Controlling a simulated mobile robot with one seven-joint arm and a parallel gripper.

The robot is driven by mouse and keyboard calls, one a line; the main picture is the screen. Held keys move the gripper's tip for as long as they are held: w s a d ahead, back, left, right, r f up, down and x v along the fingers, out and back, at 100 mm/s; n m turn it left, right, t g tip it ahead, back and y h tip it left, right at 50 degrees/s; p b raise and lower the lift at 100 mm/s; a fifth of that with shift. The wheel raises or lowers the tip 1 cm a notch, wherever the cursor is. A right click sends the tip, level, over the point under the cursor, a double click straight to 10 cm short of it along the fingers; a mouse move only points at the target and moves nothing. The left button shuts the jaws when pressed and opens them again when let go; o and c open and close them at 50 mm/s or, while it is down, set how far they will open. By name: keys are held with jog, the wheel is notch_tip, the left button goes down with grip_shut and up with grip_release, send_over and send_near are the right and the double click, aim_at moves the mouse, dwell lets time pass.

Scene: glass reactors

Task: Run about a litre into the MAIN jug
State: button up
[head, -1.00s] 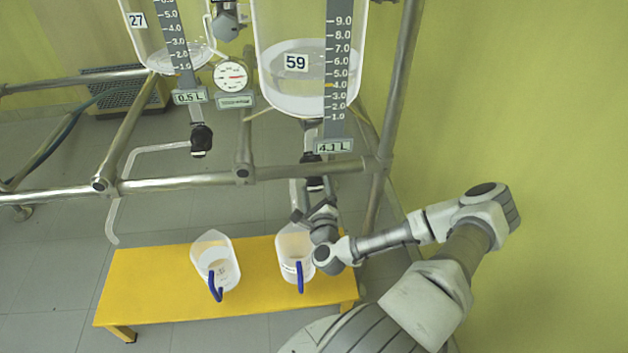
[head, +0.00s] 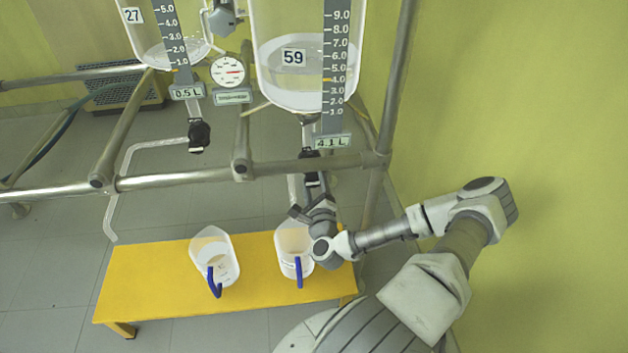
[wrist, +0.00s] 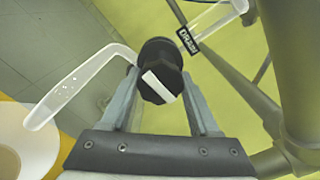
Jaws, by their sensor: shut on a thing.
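The glass reactor labelled 59 (head: 285,85) holds clear liquid, and its display (head: 332,141) reads 4.1 L. My gripper (head: 314,206) is below it, and in the wrist view (wrist: 162,95) it is shut on a black valve knob (wrist: 160,66) with a white stripe that lies diagonally. A clear outlet tube (wrist: 76,84) runs left from the knob and bends down. A jug with a blue handle (head: 294,252) stands under this outlet; its rim shows in the wrist view (wrist: 10,127). Another blue-handled jug (head: 213,253) stands to its left. I cannot read their labels.
Both jugs stand on a yellow bench (head: 150,285). Reactor 27 (head: 150,35) at left reads 0.5 L, with its own black valve (head: 199,134) and bent outlet tube (head: 125,160). A steel rail (head: 210,175) crosses in front. A yellow-green wall is at right.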

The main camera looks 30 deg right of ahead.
jog(key=n+p, duration=0.2)
jog(key=n, duration=0.3)
jog(key=shift+r, duration=0.2)
jog(key=n+p, duration=0.1)
jog(key=n, duration=0.5)
jog(key=shift+w+p, duration=0.1)
jog(key=shift+p, duration=0.2)
jog(key=n+p, duration=0.1)
jog(key=n, duration=1)
dwell(0.4)
jog(key=o, duration=1.4)
jog(key=shift+f, duration=0.1)
